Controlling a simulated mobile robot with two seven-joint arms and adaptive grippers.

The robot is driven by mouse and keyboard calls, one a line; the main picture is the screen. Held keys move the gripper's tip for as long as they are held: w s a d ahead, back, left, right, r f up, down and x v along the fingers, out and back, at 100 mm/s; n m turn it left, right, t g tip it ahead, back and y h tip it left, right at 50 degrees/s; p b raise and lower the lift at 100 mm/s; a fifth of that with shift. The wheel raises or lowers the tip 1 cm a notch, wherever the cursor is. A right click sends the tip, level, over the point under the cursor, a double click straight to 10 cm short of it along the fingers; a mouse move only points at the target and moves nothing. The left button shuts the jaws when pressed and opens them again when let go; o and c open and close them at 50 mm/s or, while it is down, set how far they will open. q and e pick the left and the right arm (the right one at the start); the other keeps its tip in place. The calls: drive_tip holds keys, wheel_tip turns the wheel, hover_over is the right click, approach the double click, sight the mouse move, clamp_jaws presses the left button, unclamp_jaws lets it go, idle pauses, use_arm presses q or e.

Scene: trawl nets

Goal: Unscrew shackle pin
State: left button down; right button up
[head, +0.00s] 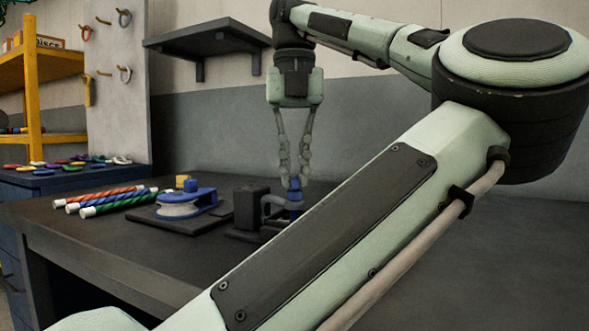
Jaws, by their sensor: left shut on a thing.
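My left gripper (293,178) points straight down over the dark workbench, its fingertips shut on the top of the blue shackle pin (294,198). The pin stands upright at the grey shackle (270,206). The shackle lies on its side against a black block fixture (250,206) on the bench. The pin's lower end and thread are too small to make out, and my own forearm covers part of the bench just in front. My right gripper is not in view.
A blue sheave block (188,202) sits on a dark plate left of the fixture. Several striped rods (112,198) lie further left on the workbench (95,240). A dark shelf (205,38) hangs on the back wall. The bench's right side looks clear.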

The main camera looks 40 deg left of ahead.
use_arm(q)
drive_tip(key=n, duration=0.4)
drive_tip(key=shift+f+n, duration=0.15)
drive_tip(key=shift+n, duration=0.15)
drive_tip(key=n, duration=0.4)
drive_tip(key=shift+s+d+n, duration=0.1)
drive_tip(key=shift+n, duration=0.2)
drive_tip(key=n, duration=0.4)
drive_tip(key=shift+f+n, duration=0.1)
drive_tip(key=shift+n, duration=0.2)
drive_tip(key=n, duration=1.3)
drive_tip(key=shift+n, duration=0.3)
drive_tip(key=n, duration=0.4)
drive_tip(key=shift+n, duration=2.2)
